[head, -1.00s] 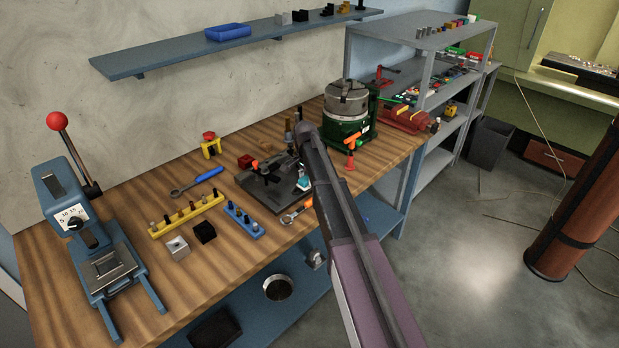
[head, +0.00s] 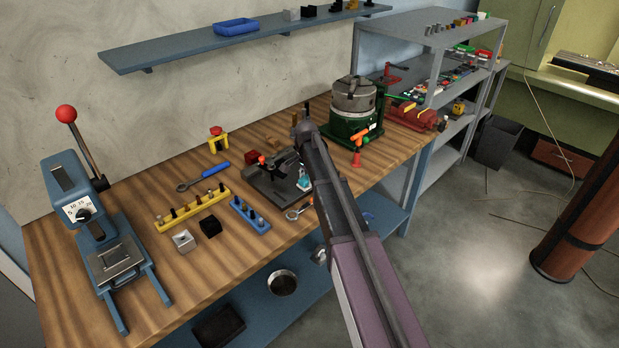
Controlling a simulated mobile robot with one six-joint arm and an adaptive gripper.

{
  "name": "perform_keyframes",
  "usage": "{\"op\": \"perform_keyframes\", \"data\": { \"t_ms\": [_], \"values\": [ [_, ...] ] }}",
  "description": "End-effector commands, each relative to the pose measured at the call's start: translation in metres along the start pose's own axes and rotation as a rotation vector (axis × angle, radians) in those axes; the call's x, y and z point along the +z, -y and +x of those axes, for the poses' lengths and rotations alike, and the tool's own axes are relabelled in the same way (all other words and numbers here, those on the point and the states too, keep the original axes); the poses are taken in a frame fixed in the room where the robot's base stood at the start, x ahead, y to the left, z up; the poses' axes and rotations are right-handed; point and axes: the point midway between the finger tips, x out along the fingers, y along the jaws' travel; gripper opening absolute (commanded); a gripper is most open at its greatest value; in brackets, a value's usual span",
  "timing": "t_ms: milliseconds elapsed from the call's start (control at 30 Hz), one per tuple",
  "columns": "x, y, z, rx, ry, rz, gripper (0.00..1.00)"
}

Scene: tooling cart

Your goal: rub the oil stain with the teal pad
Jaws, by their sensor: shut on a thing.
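The teal pad (head: 304,182) shows as a small patch just left of my arm, at the right side of a dark grey fixture plate (head: 262,190) on the wooden bench. My gripper (head: 303,172) is at the pad, shut on it, but my arm hides most of it. I cannot tell whether the pad touches the surface below. I cannot make out the oil stain; it is hidden or too small to see.
Black clamps stand on the plate. A blue-handled wrench (head: 204,177), a yellow rack (head: 192,209), a blue rack (head: 249,214) and a ring-ended wrench (head: 298,212) lie around it. A green-based chuck (head: 353,115) and an orange-topped item (head: 358,145) stand to the right. A blue press (head: 100,235) stands left.

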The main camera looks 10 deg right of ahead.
Motion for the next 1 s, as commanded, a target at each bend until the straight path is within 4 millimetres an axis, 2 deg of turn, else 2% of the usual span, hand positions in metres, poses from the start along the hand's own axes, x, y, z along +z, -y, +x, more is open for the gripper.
{"op": "perform_keyframes", "data": {
  "t_ms": [200, 733, 1000],
  "values": [
    [0.012, -0.001, 0.002, 0.0, 0.001, -0.001, 0.09],
    [0.018, 0.0, 0.002, 0.0, 0.003, -0.001, 0.09],
    [0.033, -0.001, 0.001, 0.0, 0.003, -0.002, 0.09]
  ]
}}
